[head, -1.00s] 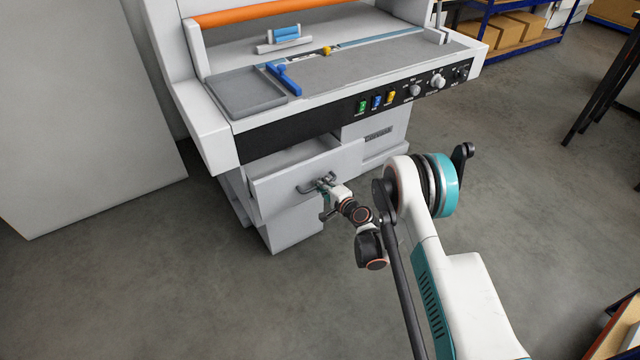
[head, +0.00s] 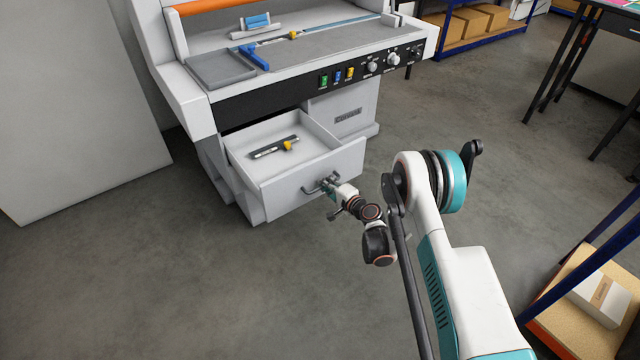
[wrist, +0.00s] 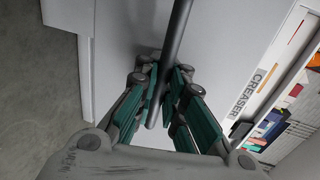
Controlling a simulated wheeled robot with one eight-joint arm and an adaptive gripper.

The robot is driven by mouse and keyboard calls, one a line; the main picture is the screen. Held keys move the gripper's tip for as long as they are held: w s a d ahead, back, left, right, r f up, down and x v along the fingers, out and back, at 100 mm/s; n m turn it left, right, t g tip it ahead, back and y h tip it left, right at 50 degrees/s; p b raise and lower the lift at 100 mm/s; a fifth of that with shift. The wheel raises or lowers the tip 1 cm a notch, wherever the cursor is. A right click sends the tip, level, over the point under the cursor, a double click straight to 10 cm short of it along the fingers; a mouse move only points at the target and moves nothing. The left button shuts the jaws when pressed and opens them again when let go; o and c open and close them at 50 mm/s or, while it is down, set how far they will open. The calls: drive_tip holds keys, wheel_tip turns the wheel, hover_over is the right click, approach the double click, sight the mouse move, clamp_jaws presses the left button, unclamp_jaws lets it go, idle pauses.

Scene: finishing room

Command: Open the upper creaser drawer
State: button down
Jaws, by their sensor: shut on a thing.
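The creaser (head: 290,70) is a grey and white machine with a black control strip. My gripper (head: 328,187) is at the dark bar handle on the drawer's front. In the wrist view the teal-padded fingers (wrist: 160,95) are closed around the dark handle bar (wrist: 172,50). Part of the handle is hidden between the fingers.
A blue-framed shelf with boxes (head: 475,20) stands at the back. A dark-legged table (head: 560,70) is at the right, and a low shelf with a carton (head: 605,295) is at the lower right. Bare floor (head: 130,280) lies in front and left of the creaser.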

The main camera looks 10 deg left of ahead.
drive_tip(key=shift+v, duration=0.95)
drive_tip(key=shift+f, duration=0.2)
drive_tip(key=c, duration=2)
unclamp_jaws()
drive_tip(key=shift+o, duration=0.2)
drive_tip(key=shift+r, duration=0.1)
